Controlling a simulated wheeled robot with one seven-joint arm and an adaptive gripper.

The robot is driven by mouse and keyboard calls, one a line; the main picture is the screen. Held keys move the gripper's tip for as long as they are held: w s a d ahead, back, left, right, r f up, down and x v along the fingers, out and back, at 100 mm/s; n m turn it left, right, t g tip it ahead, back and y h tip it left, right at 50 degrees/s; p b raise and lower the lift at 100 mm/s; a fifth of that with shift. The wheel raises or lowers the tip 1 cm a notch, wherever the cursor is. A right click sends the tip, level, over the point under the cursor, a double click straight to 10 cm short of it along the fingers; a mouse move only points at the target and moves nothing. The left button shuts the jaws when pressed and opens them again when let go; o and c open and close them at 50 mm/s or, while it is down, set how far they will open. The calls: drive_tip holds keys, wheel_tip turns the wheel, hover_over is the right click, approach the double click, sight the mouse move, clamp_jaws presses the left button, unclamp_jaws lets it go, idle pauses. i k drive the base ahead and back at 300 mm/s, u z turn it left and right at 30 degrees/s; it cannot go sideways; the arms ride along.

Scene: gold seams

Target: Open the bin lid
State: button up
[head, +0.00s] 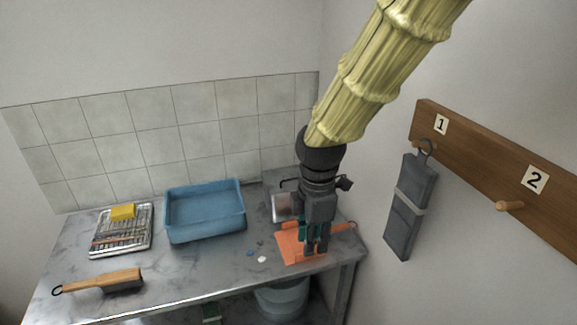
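A round grey bin (282,304) stands under the table near its front right corner. The table edge hides part of its top, and I cannot tell whether its lid is shut. My gripper (316,252) points down above the right end of the table, over an orange flat piece like a dustpan (288,248). Its dark fingers with green parts are close together, but the gap is too small to judge. I see nothing held in it. The gripper is above and to the right of the bin.
On the grey table (200,268) are a blue tub (205,228), a dish rack (112,243) with a yellow sponge (122,212), a wooden-handled brush (104,281) and small scraps (262,259). A grey hanging item (410,207) is on the right wall's peg rail (480,160).

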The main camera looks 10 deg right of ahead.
sight(286, 175)
drive_tip(key=i, duration=1.25)
